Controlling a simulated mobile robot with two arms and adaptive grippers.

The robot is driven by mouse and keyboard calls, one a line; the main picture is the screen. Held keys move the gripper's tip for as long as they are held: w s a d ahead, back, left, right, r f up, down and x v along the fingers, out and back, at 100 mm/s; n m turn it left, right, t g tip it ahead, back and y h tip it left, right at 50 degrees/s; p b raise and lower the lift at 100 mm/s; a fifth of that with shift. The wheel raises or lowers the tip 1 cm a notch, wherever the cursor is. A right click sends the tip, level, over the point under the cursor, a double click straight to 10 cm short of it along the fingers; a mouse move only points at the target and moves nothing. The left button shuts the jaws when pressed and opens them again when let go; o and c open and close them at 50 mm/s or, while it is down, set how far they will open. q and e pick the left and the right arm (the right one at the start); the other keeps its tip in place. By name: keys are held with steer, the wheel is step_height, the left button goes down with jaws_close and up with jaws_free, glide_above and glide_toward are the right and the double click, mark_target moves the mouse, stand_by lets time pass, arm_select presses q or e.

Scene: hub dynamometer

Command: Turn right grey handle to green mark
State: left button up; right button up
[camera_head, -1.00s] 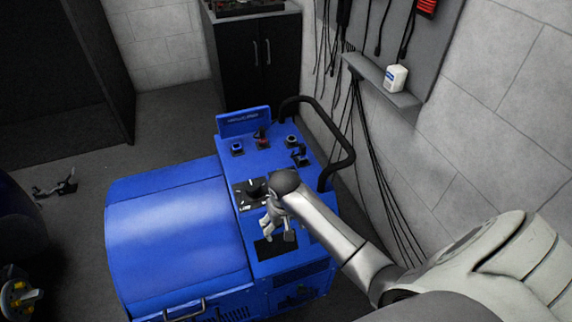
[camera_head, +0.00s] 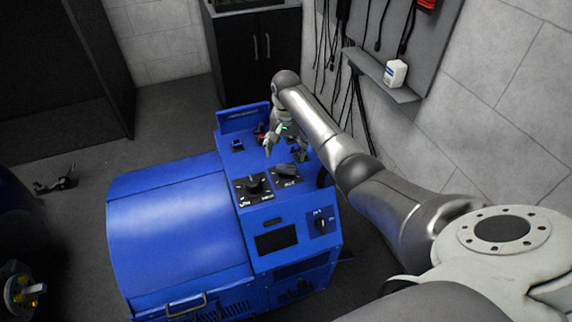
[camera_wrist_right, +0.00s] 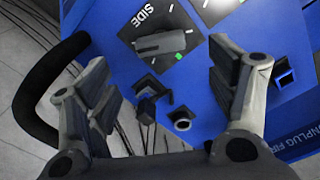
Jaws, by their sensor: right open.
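The right grey handle (camera_head: 286,170) sits on a black plate on top of the blue machine (camera_head: 175,225). In the right wrist view the grey handle (camera_wrist_right: 160,43) lies roughly crosswise on its plate, below the word SIDE. A small green mark (camera_wrist_right: 180,56) is just below its right end; they do not look lined up. My right gripper (camera_head: 281,150) is over the panel, behind the handle in the head view. In the wrist view its fingers (camera_wrist_right: 163,85) are spread and empty, apart from the handle. My left gripper is not in view.
A dark knob (camera_head: 253,184) on its own plate is left of the handle. Another switch (camera_head: 321,222) is nearer the front. Small sockets and connectors (camera_wrist_right: 183,122) stand below my fingers. A black rail (camera_wrist_right: 45,90) borders the panel. The grey wall (camera_head: 480,120) is close on the right.

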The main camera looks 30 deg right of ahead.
mark_target(286, 167)
step_height(286, 167, down, 7)
steer(key=shift+f, duration=0.15)
steer(key=shift+c, duration=0.3)
steer(key=c, duration=1)
